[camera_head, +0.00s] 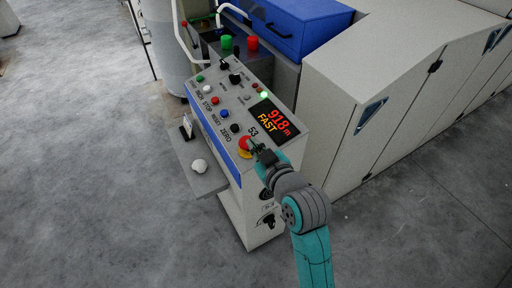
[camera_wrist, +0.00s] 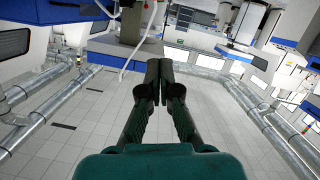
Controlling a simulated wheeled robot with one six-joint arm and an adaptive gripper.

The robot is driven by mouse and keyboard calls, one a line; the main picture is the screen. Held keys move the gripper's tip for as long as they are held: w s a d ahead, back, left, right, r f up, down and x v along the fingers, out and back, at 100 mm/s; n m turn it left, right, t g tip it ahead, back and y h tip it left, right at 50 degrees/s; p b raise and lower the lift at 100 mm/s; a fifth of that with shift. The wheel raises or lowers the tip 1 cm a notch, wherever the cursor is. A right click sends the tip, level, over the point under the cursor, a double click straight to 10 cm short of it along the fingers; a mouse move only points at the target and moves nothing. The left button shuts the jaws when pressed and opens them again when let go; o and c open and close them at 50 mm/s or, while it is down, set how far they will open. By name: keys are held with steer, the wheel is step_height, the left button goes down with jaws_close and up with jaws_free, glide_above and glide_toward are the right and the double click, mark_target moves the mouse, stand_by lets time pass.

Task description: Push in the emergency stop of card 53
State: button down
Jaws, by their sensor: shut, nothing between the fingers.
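The emergency stop (camera_head: 245,142) is a red mushroom button on a yellow surround, at the near end of the sloped control panel (camera_head: 228,115) marked 53. My gripper (camera_head: 255,146) is just right of the button and overlaps its right edge in the head view. I cannot tell whether the fingertips touch it. In the wrist view my gripper (camera_wrist: 160,66) is shut, with its two dark fingers together and nothing between them. The wrist view does not clearly show the button, and I cannot tell whether it is pushed in.
Several other buttons and knobs sit on the panel, beside a display (camera_head: 274,118) reading 918 m FAST. A grey shelf (camera_head: 205,182) with a round white object (camera_head: 199,166) juts out at the left. Large machine housings (camera_head: 350,90) stand at the right. The floor at left is clear.

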glide_above(247, 149)
steer(key=f, duration=0.2)
step_height(247, 149, down, 2)
steer(key=shift+f, duration=0.25)
steer(key=shift+w+d+f, duration=0.1)
steer(key=shift+d+f, duration=0.05)
steer(key=shift+f, duration=0.4)
steer(key=shift+f, duration=0.1)
